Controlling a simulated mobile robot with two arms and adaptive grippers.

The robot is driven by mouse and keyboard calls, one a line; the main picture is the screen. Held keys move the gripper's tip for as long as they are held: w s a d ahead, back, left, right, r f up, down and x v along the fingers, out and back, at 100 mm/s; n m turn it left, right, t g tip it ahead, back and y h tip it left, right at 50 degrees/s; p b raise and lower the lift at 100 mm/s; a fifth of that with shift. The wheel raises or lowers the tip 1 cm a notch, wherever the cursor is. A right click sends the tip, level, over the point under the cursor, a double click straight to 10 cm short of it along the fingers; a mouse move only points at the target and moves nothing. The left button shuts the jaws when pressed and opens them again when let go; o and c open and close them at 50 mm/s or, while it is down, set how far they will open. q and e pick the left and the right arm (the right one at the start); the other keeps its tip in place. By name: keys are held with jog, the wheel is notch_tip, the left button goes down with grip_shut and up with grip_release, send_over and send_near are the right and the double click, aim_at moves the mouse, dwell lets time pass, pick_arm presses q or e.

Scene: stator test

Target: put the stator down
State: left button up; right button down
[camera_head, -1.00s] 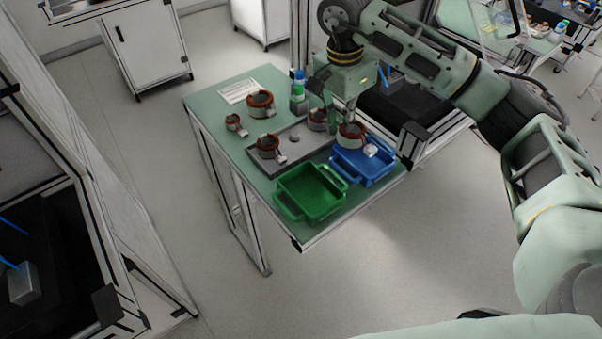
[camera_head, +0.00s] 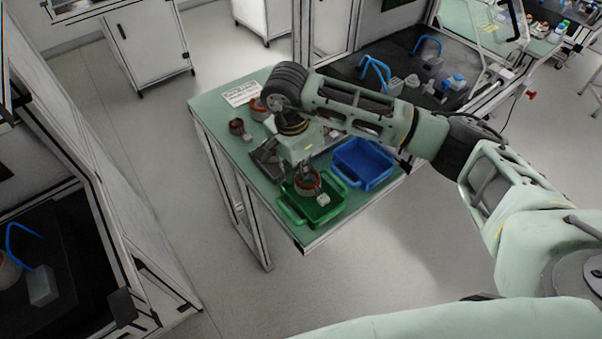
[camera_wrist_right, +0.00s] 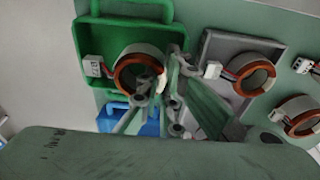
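My right gripper (camera_head: 300,168) points down over the green bin (camera_head: 284,211) at the table's front. It is shut on the wall of a stator (camera_head: 308,187), a copper-red and white ring with a white connector. The stator also shows in the right wrist view (camera_wrist_right: 139,73), against the green bin (camera_wrist_right: 88,37), with the gripper's fingertips (camera_wrist_right: 168,78) at its right side. I cannot tell whether the stator touches the bin floor. My left gripper is out of view.
An empty blue bin (camera_head: 364,165) stands to the right of the green one. A grey tray (camera_wrist_right: 222,47) with a stator (camera_wrist_right: 249,76) lies beside the green bin, largely hidden by my arm in the head view. Another stator (camera_head: 237,127) and a paper sheet (camera_head: 241,94) are farther back.

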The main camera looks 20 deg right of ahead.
notch_tip(320, 180, down, 2)
jog(key=shift+f+p, duration=0.2)
jog(key=shift+p, duration=0.2)
jog(key=shift+w+f, duration=0.1)
jog(key=shift+f, duration=0.25)
jog(key=c, duration=2.2)
grip_release()
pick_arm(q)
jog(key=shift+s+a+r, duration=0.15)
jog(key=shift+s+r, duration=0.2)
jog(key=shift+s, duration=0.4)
